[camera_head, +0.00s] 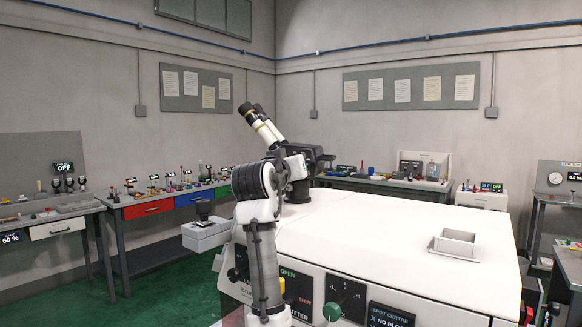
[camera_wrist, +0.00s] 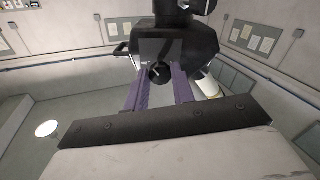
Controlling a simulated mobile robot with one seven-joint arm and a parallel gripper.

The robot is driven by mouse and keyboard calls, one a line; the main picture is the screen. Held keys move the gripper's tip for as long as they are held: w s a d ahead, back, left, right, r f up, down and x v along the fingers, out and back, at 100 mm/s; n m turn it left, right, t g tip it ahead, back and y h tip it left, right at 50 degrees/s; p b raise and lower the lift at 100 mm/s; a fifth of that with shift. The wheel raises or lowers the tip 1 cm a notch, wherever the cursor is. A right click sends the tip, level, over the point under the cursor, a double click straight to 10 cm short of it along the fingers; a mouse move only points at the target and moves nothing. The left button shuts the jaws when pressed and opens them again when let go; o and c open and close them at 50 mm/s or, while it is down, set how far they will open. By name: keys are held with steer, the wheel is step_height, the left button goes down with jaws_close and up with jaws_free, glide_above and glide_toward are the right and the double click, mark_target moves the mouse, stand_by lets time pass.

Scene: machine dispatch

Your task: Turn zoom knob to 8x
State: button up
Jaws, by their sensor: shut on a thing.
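The microscope (camera_head: 298,188) stands on the white-topped machine (camera_head: 400,225), with its pale eyepiece tubes (camera_head: 262,126) pointing up and left. In the wrist view its dark body (camera_wrist: 180,45) fills the upper middle. A round black knob (camera_wrist: 159,73) with a pale mark faces the wrist camera; I take it for the zoom knob. My gripper (camera_wrist: 161,80) has two purple fingers, one on each side of the knob, shut on it. No scale figures can be read, so the knob's setting cannot be told. In the head view my arm hides the gripper and the knob.
The machine's front panel has a dial (camera_head: 345,292), a green button (camera_head: 332,311) and a "SPOT CENTRE" display (camera_head: 390,316). A small open box (camera_head: 456,244) sits on the white top. Benches line the walls.

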steer(key=shift+n, duration=3.6)
steer(key=o, duration=1)
steer(key=b+v, duration=0.6)
steer(key=v, duration=0.8)
